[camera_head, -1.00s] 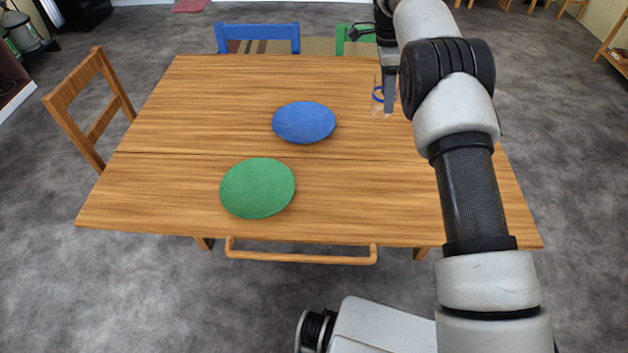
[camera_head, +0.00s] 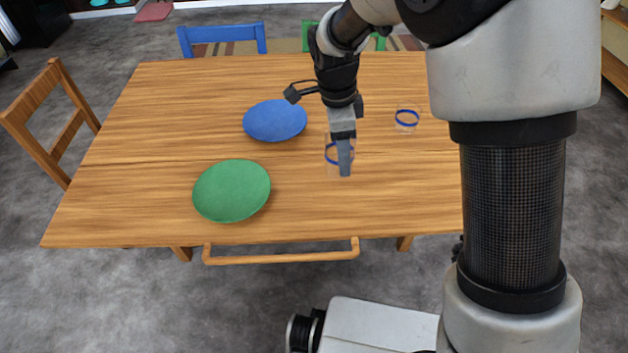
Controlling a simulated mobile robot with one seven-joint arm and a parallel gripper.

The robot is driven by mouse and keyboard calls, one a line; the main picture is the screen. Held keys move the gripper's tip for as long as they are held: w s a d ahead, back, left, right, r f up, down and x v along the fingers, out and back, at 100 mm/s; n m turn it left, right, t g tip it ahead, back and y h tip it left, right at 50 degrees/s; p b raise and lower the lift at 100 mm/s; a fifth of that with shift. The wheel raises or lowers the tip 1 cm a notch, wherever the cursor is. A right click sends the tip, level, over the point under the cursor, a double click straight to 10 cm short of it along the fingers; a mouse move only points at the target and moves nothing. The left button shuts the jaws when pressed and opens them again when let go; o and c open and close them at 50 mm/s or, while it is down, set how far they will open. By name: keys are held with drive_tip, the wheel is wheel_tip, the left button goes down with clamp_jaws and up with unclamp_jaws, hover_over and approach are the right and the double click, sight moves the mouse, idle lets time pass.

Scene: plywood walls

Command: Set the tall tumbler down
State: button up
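The tall tumbler (camera_head: 331,158) is clear glass with a blue band. It is upright over the table's right half, to the right of the green and blue discs. My gripper (camera_head: 342,160) points down and holds it; one finger covers part of the glass and the other finger is hidden. I cannot tell whether the tumbler's base touches the table.
A second, shorter-looking clear glass with a blue band (camera_head: 407,118) stands behind and to the right. A blue disc (camera_head: 275,120) and a green disc (camera_head: 231,190) lie on the wooden table (camera_head: 150,150). The table's front right is largely clear; my arm hides its right end.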

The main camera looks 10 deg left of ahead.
drive_tip(key=shift+f+b, duration=0.55)
drive_tip(key=shift+f, duration=2.95)
drive_tip(key=shift+f, duration=0.1)
drive_tip(key=shift+f, duration=0.15)
drive_tip(key=o, duration=1.1)
drive_tip(key=r, duration=0.4)
drive_tip(key=a+r+p, duration=0.1)
drive_tip(key=r, duration=0.3)
drive_tip(key=r+p, duration=0.1)
drive_tip(key=r, duration=0.3)
drive_tip(key=shift+s+a+r, duration=0.15)
drive_tip(key=shift+r, duration=0.15)
